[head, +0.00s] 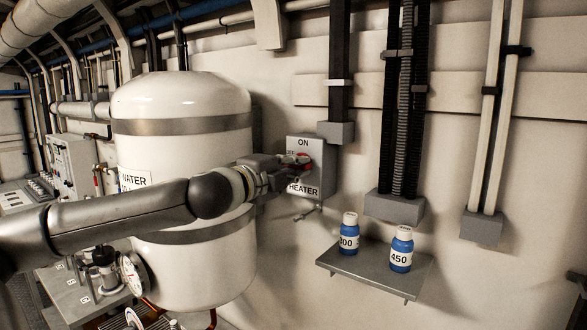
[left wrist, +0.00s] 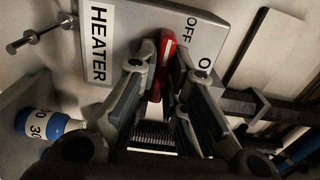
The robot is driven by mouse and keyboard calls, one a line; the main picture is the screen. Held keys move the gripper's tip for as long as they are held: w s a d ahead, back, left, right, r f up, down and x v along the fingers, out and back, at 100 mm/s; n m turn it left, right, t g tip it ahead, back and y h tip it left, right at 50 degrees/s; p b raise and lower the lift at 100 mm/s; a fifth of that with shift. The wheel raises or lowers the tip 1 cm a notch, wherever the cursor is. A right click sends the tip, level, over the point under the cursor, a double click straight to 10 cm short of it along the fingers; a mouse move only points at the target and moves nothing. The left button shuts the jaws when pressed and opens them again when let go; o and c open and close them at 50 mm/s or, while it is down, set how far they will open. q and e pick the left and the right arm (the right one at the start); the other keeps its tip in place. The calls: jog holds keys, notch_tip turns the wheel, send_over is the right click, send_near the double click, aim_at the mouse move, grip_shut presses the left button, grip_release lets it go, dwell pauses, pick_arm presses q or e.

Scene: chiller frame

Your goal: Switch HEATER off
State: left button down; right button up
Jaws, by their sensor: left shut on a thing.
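The HEATER switch box (head: 308,178) is a grey plate on the wall, right of the white tank, with ON at its top. In the left wrist view the box (left wrist: 140,18) shows the HEATER label, OFF and part of ON. Its red handle (left wrist: 167,52) lies between my left fingers, one end near OFF; I cannot tell exactly which mark it points at. My left gripper (left wrist: 160,82) is shut on the red handle. In the head view my left gripper (head: 284,172) partly covers the box and handle. My right gripper is not in view.
The white water tank (head: 185,95) stands close to my left arm. Below right of the box, a small wall shelf (head: 378,277) holds two blue bottles, 300 (head: 349,235) and 450 (head: 401,250). Cable conduits (head: 340,70) run down the wall above. A short metal rod (head: 306,214) sticks out under the box.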

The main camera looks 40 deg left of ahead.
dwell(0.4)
pick_arm(q)
jog(key=c, duration=1.5)
grip_release()
jog(key=shift+s+d+r, duration=0.1)
jog(key=shift+s, duration=0.6)
jog(key=s+d, duration=0.1)
jog(key=s, duration=0.9)
jog(key=shift+s, duration=0.3)
jog(key=shift+f, duration=0.2)
